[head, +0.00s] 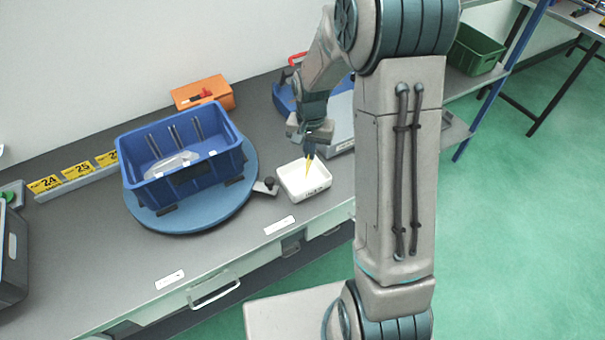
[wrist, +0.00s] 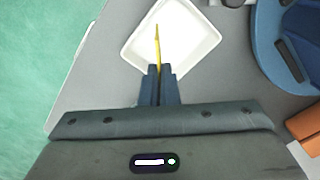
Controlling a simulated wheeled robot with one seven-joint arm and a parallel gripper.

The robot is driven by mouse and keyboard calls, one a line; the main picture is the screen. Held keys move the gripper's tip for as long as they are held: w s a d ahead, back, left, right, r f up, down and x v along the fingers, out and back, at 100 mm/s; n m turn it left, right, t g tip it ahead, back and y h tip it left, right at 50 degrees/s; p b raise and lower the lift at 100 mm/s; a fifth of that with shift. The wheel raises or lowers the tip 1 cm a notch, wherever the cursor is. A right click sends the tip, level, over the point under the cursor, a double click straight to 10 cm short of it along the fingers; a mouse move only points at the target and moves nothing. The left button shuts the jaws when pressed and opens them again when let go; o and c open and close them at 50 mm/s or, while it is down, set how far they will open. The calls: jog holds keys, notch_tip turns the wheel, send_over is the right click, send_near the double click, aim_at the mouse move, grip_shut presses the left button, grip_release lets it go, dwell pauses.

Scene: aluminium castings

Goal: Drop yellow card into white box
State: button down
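The white box (head: 305,181) is a small open tray on the grey bench, to the right of the round blue turntable. My gripper (head: 311,150) is above the box, pointing down. It is shut on the yellow card (head: 309,165), which hangs edge-on over the box's open top. In the wrist view the yellow card (wrist: 157,42) shows as a thin strip from between the fingertips (wrist: 158,70), with the white box (wrist: 197,47) behind it. I cannot tell exactly how far the card's lower end is from the box floor.
A blue crate (head: 183,155) holding a pale casting stands on the turntable (head: 205,201). An orange box (head: 203,92) is behind it. Yellow number cards (head: 76,171) stand in a rail at the left. A small metal part (head: 266,186) lies just left of the white box.

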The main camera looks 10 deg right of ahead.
jog(key=shift+d+f+b, duration=0.15)
jog(key=shift+f+b, duration=1.4)
jog(key=shift+f, duration=1.15)
jog(key=c, duration=1.6)
grip_release()
jog(key=shift+r, duration=0.1)
notch_tip(320, 180, up, 14)
jog(key=b, duration=0.1)
jog(key=shift+b, duration=0.4)
jog(key=shift+s, duration=0.15)
